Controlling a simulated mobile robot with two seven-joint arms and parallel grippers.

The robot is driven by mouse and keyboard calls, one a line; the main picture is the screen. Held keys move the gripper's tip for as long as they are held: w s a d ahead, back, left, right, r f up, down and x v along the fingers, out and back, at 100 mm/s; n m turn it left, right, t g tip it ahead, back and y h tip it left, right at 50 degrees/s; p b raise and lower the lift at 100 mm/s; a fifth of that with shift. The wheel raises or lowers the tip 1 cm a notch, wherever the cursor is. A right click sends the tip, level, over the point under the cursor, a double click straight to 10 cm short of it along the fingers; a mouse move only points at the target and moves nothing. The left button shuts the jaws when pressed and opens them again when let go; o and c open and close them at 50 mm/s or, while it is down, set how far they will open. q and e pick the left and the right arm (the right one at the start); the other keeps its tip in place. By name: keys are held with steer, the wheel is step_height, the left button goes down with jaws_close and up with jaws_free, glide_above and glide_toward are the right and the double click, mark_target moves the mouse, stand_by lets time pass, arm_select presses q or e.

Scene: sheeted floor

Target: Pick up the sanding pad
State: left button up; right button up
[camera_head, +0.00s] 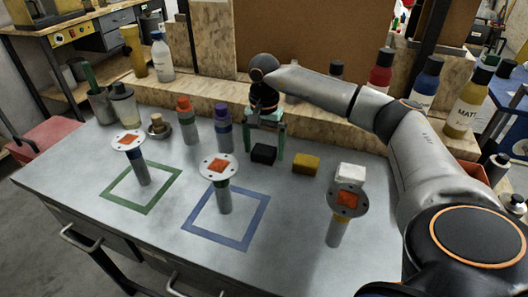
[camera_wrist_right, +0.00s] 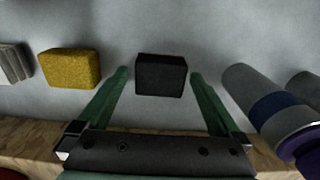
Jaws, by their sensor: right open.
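The sanding pad appears to be the small dark block (camera_head: 264,153) lying flat on the grey table; it also shows in the right wrist view (camera_wrist_right: 161,75). My right gripper (camera_head: 266,157) comes down over it from behind, with its green fingers open. In the right wrist view the gripper's fingertips (camera_wrist_right: 159,76) stand either side of the block, with a gap on each side. I cannot tell their exact height above the table. My left gripper is not in view.
A yellow sponge (camera_head: 305,166) and a pale block (camera_head: 350,172) lie to the right. A purple-collared bottle (camera_head: 223,128) stands close on the left. Several disc-topped posts, one at the blue square (camera_head: 215,168), stand nearer. A wooden ledge (camera_head: 205,97) runs behind.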

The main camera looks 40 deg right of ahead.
mark_target(264, 149)
steer(key=shift+c, duration=0.2)
steer(key=c, duration=1.2)
steer(key=shift+r, duration=0.15)
steer(key=shift+c, duration=0.2)
steer(key=shift+r, duration=0.25)
step_height(264, 149, up, 2)
steer(key=shift+w+r, duration=0.1)
steer(key=s+a+r, duration=0.2)
steer(key=s+r, duration=0.8)
steer(key=s, duration=0.4)
steer(key=shift+a, duration=0.2)
